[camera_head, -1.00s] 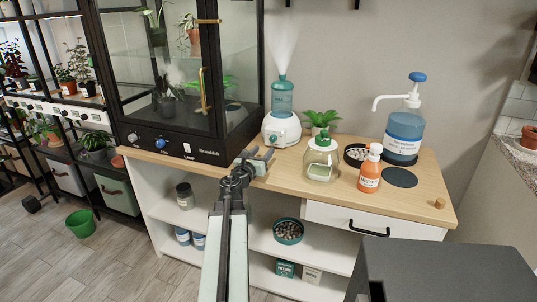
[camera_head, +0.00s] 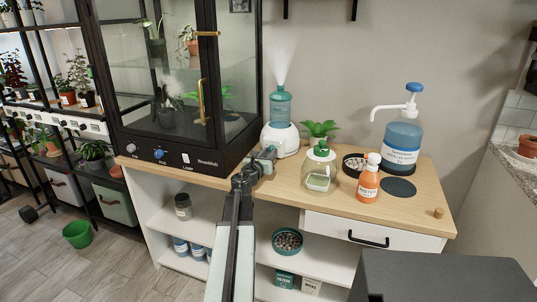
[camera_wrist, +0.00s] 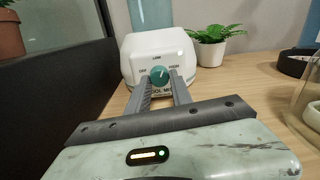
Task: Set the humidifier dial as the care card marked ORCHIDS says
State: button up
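The white humidifier (camera_head: 281,138) with a teal bottle stands on the wooden top beside the glass cabinet, and mist rises from it. In the wrist view its teal dial (camera_wrist: 159,75) sits on the white front (camera_wrist: 190,53), with OFF at left, LOW above and HIGH at right. A pale mark on the dial seems to point up and slightly right. My gripper (camera_wrist: 160,80) is open, its fingertips on either side of the dial's lower part; I cannot tell whether they touch it. It also shows in the head view (camera_head: 264,160). No card marked ORCHIDS is legible.
The dark cabinet (camera_head: 185,160) stands close on the left. A potted plant (camera_head: 319,133), a glass jar (camera_head: 319,172), an orange bottle (camera_head: 368,184) and a blue pump bottle (camera_head: 402,140) stand to the right. The front right of the top is mostly clear.

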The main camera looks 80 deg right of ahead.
grip_shut()
jog(key=m, duration=0.4)
jog(key=shift+m, duration=0.3)
jog(key=m, duration=0.3)
jog(key=shift+m+p, duration=0.4)
jog(key=shift+m, duration=0.3)
jog(key=o, duration=0.7)
grip_release()
